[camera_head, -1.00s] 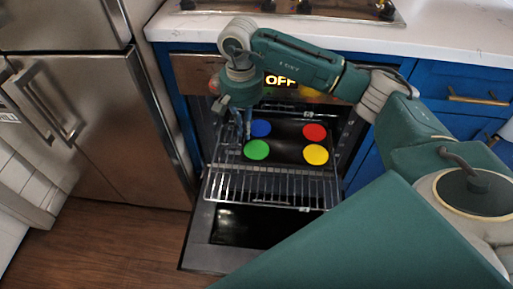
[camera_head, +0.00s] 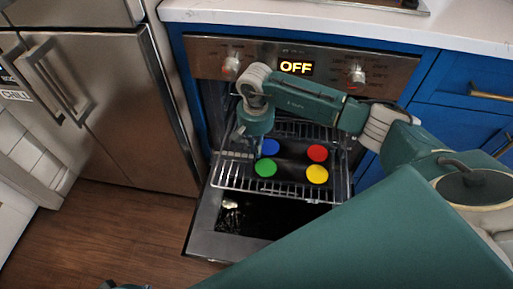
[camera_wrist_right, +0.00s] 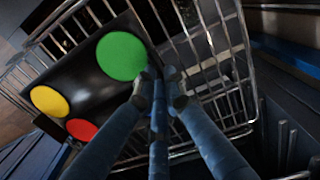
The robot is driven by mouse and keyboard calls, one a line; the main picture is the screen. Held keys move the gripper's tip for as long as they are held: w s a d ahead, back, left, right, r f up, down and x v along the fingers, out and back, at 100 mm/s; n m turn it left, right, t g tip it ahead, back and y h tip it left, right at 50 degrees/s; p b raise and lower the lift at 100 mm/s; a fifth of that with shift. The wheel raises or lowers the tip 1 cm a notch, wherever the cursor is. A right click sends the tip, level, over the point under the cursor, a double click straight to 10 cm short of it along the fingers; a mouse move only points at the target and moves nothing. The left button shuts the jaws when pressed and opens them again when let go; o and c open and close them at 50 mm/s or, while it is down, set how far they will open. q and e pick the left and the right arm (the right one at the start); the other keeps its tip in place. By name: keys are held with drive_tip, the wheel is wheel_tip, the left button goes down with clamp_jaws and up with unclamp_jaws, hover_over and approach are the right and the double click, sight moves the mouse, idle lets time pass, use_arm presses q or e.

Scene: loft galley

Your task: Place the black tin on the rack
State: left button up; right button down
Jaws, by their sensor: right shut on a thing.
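The black tin (camera_head: 292,159) is a dark tray with blue, green, red and yellow discs in it. It is over the wire rack (camera_head: 270,188), which sticks out of the open oven. My right gripper (camera_head: 240,152) is at the tin's left edge in the head view, partly hidden by its own wrist. In the right wrist view, my right gripper (camera_wrist_right: 160,86) is shut on the rim of the tin (camera_wrist_right: 85,80) beside the green disc, with rack bars (camera_wrist_right: 205,55) behind. I cannot tell whether the tin's underside touches the rack.
The oven door (camera_head: 215,238) hangs open below the rack. A steel fridge (camera_head: 120,110) stands close on the left, and blue cabinets (camera_head: 455,125) on the right. The oven panel (camera_head: 335,68) reads OFF. Wooden floor (camera_head: 110,230) is clear at lower left.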

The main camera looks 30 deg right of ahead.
use_arm(q)
drive_tip(key=shift+r, duration=0.2)
use_arm(e)
drive_tip(key=c, duration=1.8)
unclamp_jaws()
drive_tip(key=shift+c, duration=0.2)
drive_tip(key=shift+r, duration=0.1)
